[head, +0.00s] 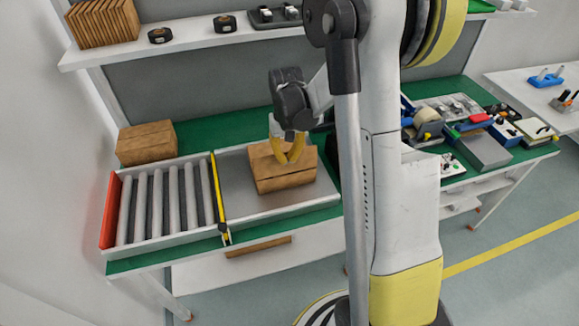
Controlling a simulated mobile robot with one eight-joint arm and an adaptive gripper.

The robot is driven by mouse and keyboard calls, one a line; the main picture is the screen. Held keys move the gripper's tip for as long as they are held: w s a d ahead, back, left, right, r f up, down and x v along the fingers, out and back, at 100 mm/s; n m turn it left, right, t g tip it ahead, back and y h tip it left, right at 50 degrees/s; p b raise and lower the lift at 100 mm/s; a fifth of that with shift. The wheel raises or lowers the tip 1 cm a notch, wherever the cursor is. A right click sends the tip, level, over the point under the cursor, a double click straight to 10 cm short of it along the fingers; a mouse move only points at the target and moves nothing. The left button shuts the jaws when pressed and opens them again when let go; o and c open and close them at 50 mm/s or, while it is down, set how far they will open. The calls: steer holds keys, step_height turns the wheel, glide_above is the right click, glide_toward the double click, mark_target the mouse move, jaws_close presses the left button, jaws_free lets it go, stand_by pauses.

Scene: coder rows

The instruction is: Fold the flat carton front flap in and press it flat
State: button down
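The carton (284,178) is a brown cardboard box on the grey metal plate (240,205) in the middle of the green-topped bench. Its top looks mostly covered, with a seam or edge near the front. The front flap cannot be told apart clearly at this size. My gripper (288,160), with yellow fingers, is over the carton's top, at or just above it. My gripper hides part of the top. Whether the fingers touch the carton, and how far apart they are, is not clear.
A roller conveyor (165,205) with a red end plate (109,210) lies left of the plate, past a yellow-black bar (218,190). Another carton (146,143) stands behind it. Tools and tape (428,115) crowd the bench at right. A shelf (185,40) runs above.

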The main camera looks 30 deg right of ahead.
steer(key=w+d, duration=0.1)
steer(key=w, duration=0.4)
steer(key=shift+w+d, duration=0.35)
steer(key=shift+w, duration=0.05)
steer(key=shift+f, duration=0.15)
steer(key=shift+f+b, duration=2.25)
steer(key=shift+f, duration=0.45)
step_height(320, 180, up, 8)
steer(key=p, duration=0.5)
steer(key=shift+r, duration=0.15)
